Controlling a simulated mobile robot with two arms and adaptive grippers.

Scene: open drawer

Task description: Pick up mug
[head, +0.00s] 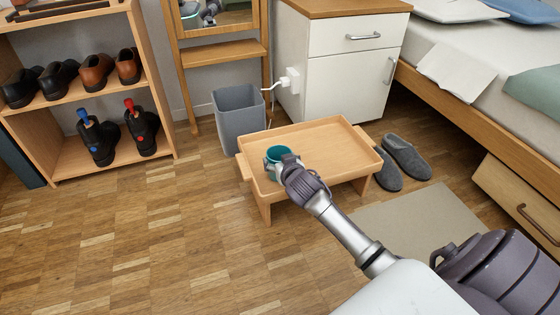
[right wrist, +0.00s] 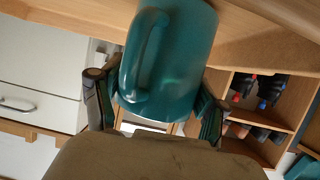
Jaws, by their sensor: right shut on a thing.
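The teal mug (head: 277,155) is at the left part of the low wooden tray table (head: 325,131) in the head view. My right gripper (head: 279,167) reaches it from the front and is shut on it. In the right wrist view the mug (right wrist: 165,65) fills the upper middle, its handle towards the left, between the two fingers of my right gripper (right wrist: 153,105). Whether the mug touches the tray surface cannot be told. My left gripper is not in view.
A grey bin (head: 239,120) stands behind the tray table, beside a white cabinet (head: 340,60). Grey slippers (head: 405,158) lie at its right, near the bed (head: 470,110). A shoe shelf (head: 165,125) stands at the left. The floor at front left is clear.

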